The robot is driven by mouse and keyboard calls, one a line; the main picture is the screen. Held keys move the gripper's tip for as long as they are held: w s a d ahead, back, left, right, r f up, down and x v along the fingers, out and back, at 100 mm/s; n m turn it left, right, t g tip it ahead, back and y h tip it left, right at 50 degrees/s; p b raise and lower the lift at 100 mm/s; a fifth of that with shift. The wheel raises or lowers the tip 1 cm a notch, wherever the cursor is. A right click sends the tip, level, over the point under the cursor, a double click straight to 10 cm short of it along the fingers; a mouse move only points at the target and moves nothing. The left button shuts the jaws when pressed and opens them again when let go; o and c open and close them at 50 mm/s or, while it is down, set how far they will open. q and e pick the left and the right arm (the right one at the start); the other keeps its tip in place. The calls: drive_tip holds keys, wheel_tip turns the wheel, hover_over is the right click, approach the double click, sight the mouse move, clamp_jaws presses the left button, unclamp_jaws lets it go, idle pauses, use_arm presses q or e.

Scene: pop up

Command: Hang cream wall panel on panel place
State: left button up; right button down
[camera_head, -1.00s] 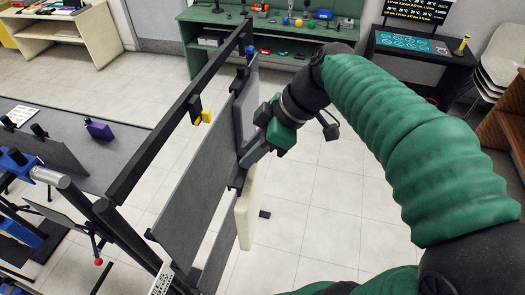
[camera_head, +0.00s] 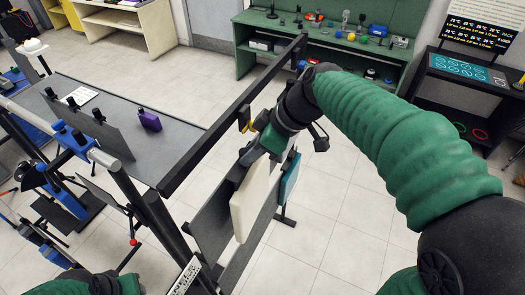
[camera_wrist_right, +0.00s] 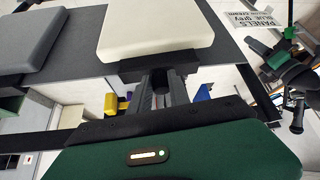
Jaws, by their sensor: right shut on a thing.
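The cream wall panel (camera_head: 252,197) is a thick, rounded slab, tilted in the head view in front of the dark grey board (camera_head: 210,222) under a black rail (camera_head: 230,118). My right gripper (camera_head: 246,160) is at its upper end. In the right wrist view, the jaws (camera_wrist_right: 158,82) are shut on the dark holder (camera_wrist_right: 158,64) at the edge of the cream panel (camera_wrist_right: 157,28). I cannot tell whether the panel touches the board. Of my left arm, only a green sleeve shows at the bottom left; its gripper is out of view.
A teal panel (camera_head: 290,178) is just right of the cream one. A grey panel (camera_wrist_right: 28,42) is on the dark board in the right wrist view. A paper label (camera_wrist_right: 256,24) is near its right end. A yellow piece (camera_head: 249,126) is by the rail. A grey table (camera_head: 165,112) stands left.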

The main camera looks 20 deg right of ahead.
sight(244, 150)
drive_tip(key=shift+w+a+r+p, duration=0.15)
drive_tip(key=shift+w+a+p, duration=0.45)
drive_tip(key=shift+w+a, duration=0.4)
drive_tip(key=shift+d+f+b, duration=0.15)
drive_tip(key=shift+f+b, duration=0.6)
drive_tip(key=shift+b, duration=0.1)
drive_tip(key=shift+w+f, duration=0.1)
drive_tip(key=shift+f, duration=0.05)
drive_tip(key=c, duration=1.1)
unclamp_jaws()
drive_tip(key=shift+c, duration=0.2)
